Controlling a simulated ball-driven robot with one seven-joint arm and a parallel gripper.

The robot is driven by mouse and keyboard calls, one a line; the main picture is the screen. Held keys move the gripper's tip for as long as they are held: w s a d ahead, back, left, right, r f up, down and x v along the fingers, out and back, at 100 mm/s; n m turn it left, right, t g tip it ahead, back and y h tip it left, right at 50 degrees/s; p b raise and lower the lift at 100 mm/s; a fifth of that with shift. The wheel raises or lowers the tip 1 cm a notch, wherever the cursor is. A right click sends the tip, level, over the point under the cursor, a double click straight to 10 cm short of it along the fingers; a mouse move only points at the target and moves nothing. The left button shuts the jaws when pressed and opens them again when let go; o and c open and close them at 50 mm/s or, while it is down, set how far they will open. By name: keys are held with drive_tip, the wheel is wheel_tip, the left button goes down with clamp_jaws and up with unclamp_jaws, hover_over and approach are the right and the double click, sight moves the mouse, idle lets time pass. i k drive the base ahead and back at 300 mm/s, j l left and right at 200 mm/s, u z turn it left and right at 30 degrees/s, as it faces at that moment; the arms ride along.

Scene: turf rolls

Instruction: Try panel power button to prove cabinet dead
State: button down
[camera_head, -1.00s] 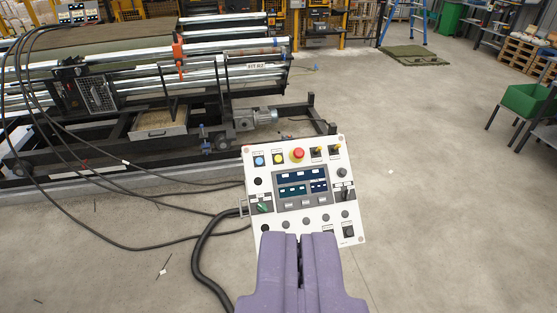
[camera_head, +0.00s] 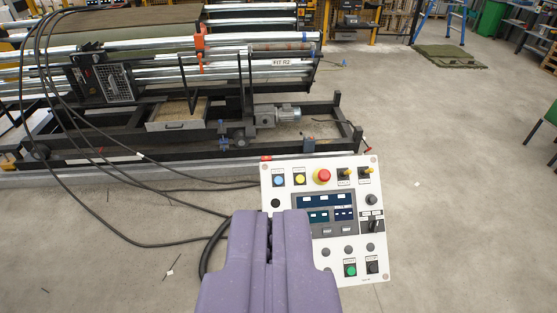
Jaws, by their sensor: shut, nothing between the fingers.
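The white control panel (camera_head: 377,235) faces me, slightly tilted, just right of the picture's middle. Its top row has a blue button (camera_head: 278,181), a yellow button (camera_head: 299,179), a red mushroom button (camera_head: 323,176) and two yellow-tipped toggles. A dark display block (camera_head: 325,207) sits mid-panel. A green button (camera_head: 350,269) and a black button (camera_head: 373,267) are low on the right. Labels are too small to read, so I cannot tell which is the power button. My purple gripper (camera_head: 270,214) is shut and empty, covering the panel's lower left. Contact cannot be told.
Black cables (camera_head: 150,243) run across the floor left of the panel. Behind stands a machine with metal rollers (camera_head: 258,46), a dark frame and a motor (camera_head: 288,113). Open concrete floor (camera_head: 465,200) lies to the right. A blue ladder (camera_head: 417,22) stands at the back.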

sight(301, 179)
drive_tip(key=i+l+u, duration=0.35)
drive_tip(key=i, duration=0.25)
drive_tip(key=i+l+u, duration=0.35)
drive_tip(key=i+l, duration=0.15)
drive_tip(key=l, duration=0.25)
